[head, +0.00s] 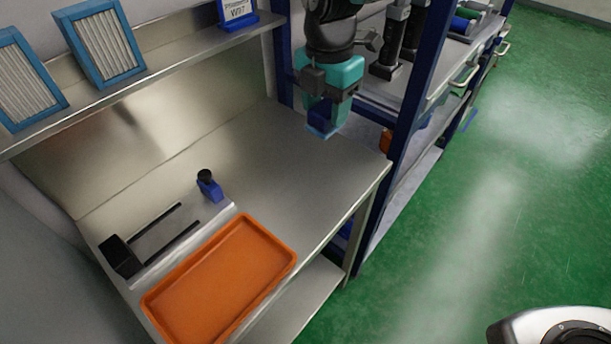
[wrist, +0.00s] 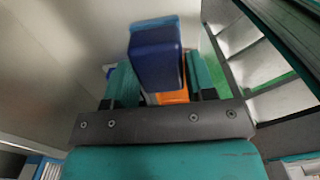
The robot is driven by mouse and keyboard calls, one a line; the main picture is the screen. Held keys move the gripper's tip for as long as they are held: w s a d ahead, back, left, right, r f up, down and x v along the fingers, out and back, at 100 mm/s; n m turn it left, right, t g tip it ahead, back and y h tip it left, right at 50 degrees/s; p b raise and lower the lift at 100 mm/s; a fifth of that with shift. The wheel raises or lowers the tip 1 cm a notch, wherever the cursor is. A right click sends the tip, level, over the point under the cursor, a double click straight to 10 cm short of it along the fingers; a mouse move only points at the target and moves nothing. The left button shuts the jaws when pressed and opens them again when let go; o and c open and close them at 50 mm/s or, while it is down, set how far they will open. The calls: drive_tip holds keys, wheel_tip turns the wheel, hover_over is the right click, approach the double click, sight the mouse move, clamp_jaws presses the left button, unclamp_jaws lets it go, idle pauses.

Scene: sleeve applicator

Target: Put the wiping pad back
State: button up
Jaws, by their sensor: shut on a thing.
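The wiping pad (head: 320,118) is a dark blue block with a lighter blue face on its underside. My gripper (head: 328,108) is shut on it and points down, near the right end of the steel bench (head: 290,165). I cannot tell the exact gap between pad and bench. In the wrist view the pad (wrist: 156,62) sits between the two teal fingers of my gripper (wrist: 162,80) and hides part of what lies beyond.
An orange tray (head: 225,275) lies at the bench's front. A black fixture with two rods (head: 122,256) and a small blue device with a black knob (head: 210,187) stand behind it. A shelf (head: 150,80) with blue-framed filters runs above. A blue rack post (head: 412,100) is close right of my gripper.

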wheel_tip(320, 180, down, 18)
drive_tip(key=p, duration=0.4)
drive_tip(key=shift+s+a+f, duration=0.1)
drive_tip(key=shift+f, duration=0.05)
drive_tip(key=o, duration=0.8)
drive_tip(key=shift+f, duration=0.1)
wheel_tip(320, 180, up, 12)
drive_tip(key=b, duration=0.3)
drive_tip(key=shift+r+b, duration=0.2)
drive_tip(key=shift+b, duration=0.2)
